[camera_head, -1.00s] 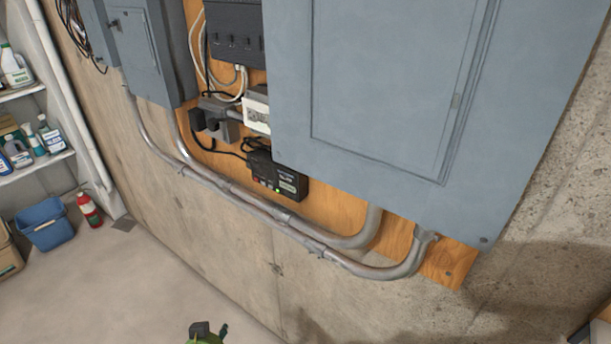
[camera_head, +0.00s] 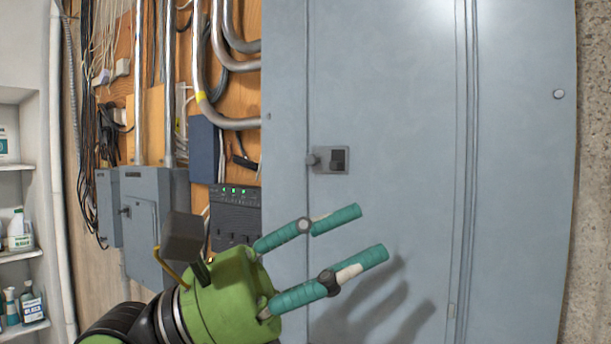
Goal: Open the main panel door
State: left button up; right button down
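The main panel door (camera_head: 405,80) is a large grey metal door that lies flush in its grey panel box (camera_head: 520,200) and looks shut. Its latch (camera_head: 331,160), a small grey plate with a dark handle, sits near the door's left edge. My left gripper (camera_head: 374,231) is green with teal fingers. It is open and empty, below and to the right of the latch, with its fingers apart and pointing right. It casts a shadow on the door. I cannot tell whether a fingertip touches the door. My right gripper is out of view.
Metal conduits (camera_head: 201,60) and cables run down the wooden board left of the panel. A smaller grey box (camera_head: 145,215) and a black device with green lights (camera_head: 236,215) hang there. A shelf with bottles (camera_head: 20,230) stands at the far left.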

pick_arm(q)
jog(key=w+m+t+y, duration=0.3)
jog(key=t+y, duration=0.2)
jog(key=n+t+y, duration=0.2)
jog(key=t+y, duration=0.5)
jog(key=t, duration=0.1)
send_near(309, 161)
jog(key=x, duration=0.2)
jog(key=p+x, duration=0.1)
jog(key=x, duration=0.1)
jog(key=p+x, duration=0.1)
jog(key=x, duration=0.1)
jog(key=p+x, duration=0.2)
jog(key=shift+d+r, duration=0.1)
jog(key=shift+r, duration=0.15)
jog(key=shift+w+d+f, duration=0.15)
jog(key=shift+w+d, duration=0.1)
jog(key=shift+w, duration=0.15)
grip_shut()
